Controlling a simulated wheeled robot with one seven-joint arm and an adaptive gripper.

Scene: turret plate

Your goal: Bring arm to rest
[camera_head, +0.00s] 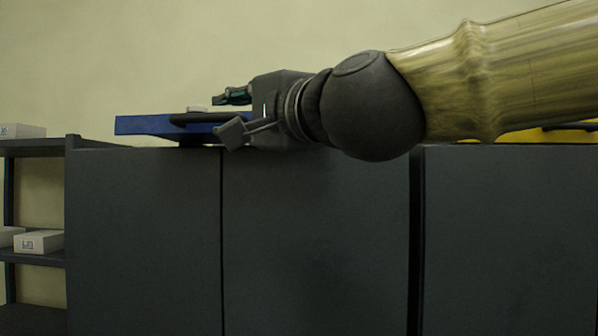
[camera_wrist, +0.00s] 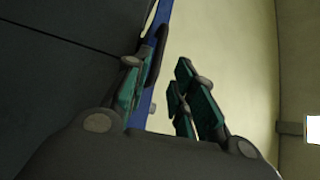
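My gripper (camera_head: 226,107) reaches in from the right at the height of the cabinet top in the head view. In the wrist view its two teal-padded fingers (camera_wrist: 160,78) stand apart with nothing seen held between them. A flat blue piece (camera_head: 143,125) lies at the cabinet top, beside and partly behind my gripper. It shows as a blue strip (camera_wrist: 143,108) behind the left finger in the wrist view. A dark rounded part lies along the blue piece. Whether a finger touches the blue piece, I cannot tell.
Dark grey cabinets (camera_head: 145,240) stand below my arm. A yellow thing (camera_head: 570,135) lies on the cabinet top at the right, partly behind my arm. A dark shelf (camera_head: 40,143) with several white boxes (camera_head: 38,242) stands at the left. The space above my gripper is clear.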

